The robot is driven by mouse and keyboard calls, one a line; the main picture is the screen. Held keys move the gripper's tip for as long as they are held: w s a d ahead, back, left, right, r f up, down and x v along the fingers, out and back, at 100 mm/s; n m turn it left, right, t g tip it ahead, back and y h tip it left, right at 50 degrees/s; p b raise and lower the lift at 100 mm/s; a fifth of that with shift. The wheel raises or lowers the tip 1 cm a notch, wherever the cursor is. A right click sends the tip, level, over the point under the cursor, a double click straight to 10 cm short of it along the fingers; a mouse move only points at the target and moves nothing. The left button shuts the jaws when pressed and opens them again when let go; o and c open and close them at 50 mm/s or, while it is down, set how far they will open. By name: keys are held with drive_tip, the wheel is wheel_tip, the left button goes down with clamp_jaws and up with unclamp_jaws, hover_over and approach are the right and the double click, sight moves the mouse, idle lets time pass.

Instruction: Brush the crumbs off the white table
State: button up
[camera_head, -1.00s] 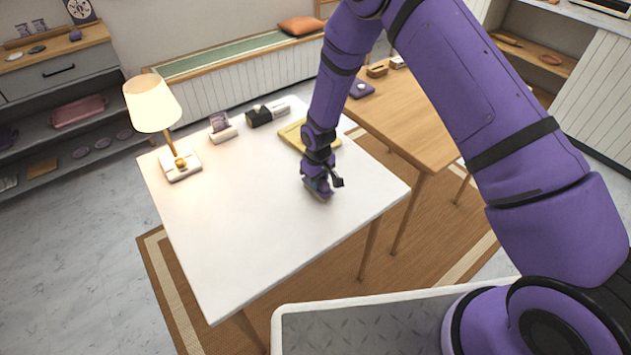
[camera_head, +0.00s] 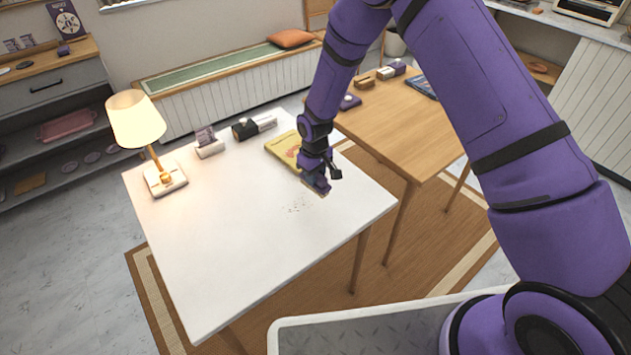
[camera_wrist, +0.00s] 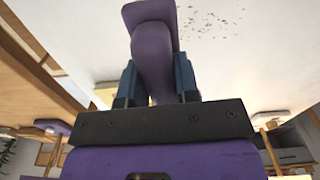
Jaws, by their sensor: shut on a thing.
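The white table (camera_head: 215,245) fills the middle of the head view. A loose patch of small brown crumbs (camera_head: 298,208) lies on its right half; the crumbs (camera_wrist: 215,20) also show at the top of the wrist view. My gripper (camera_head: 316,180) is just behind and right of the crumbs, near the table's right edge. In the wrist view my gripper's blue fingers (camera_wrist: 156,80) are shut on the purple handle of a brush (camera_wrist: 152,45). The brush's pale underside edge shows in the head view (camera_head: 321,192). Whether it touches the table is unclear.
A yellow book (camera_head: 281,150) lies behind my gripper. A lit lamp (camera_head: 135,120), a card holder (camera_head: 209,147) and a black-and-white box (camera_head: 245,129) stand along the table's back and left. A wooden table (camera_head: 400,125) adjoins on the right. The front half is clear.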

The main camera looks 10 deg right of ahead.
drive_tip(key=shift+r, duration=1.45)
